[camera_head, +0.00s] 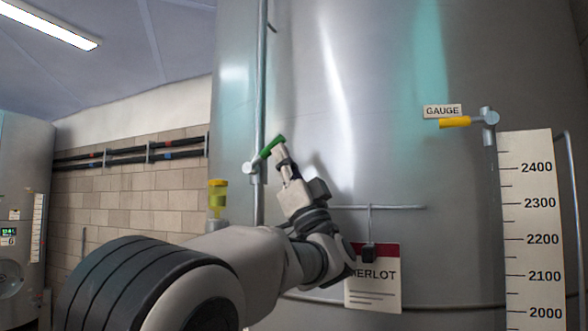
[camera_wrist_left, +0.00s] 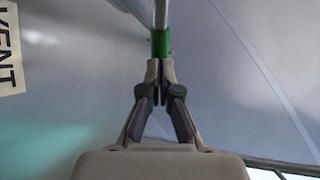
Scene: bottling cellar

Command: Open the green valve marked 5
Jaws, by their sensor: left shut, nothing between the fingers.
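The green valve handle (camera_head: 271,146) sits on a thin vertical pipe in front of the big steel tank. It slants up and to the right from its grey valve body (camera_head: 252,168). No number 5 can be read on it. My left gripper (camera_head: 281,154) is shut and empty, with its fingertips at the handle's right part. In the left wrist view the handle (camera_wrist_left: 160,43) shows end-on just beyond the shut fingertips (camera_wrist_left: 160,68); whether they touch it I cannot tell. My right gripper is not in view.
A yellow lever (camera_head: 455,122) under a GAUGE sign (camera_head: 442,111) is at the right, beside a level scale (camera_head: 532,225). A MERLOT card (camera_head: 373,285) hangs behind my left wrist. A yellow-topped fitting (camera_head: 217,197) stands left of the pipe. The tank wall (camera_head: 370,90) lies close behind.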

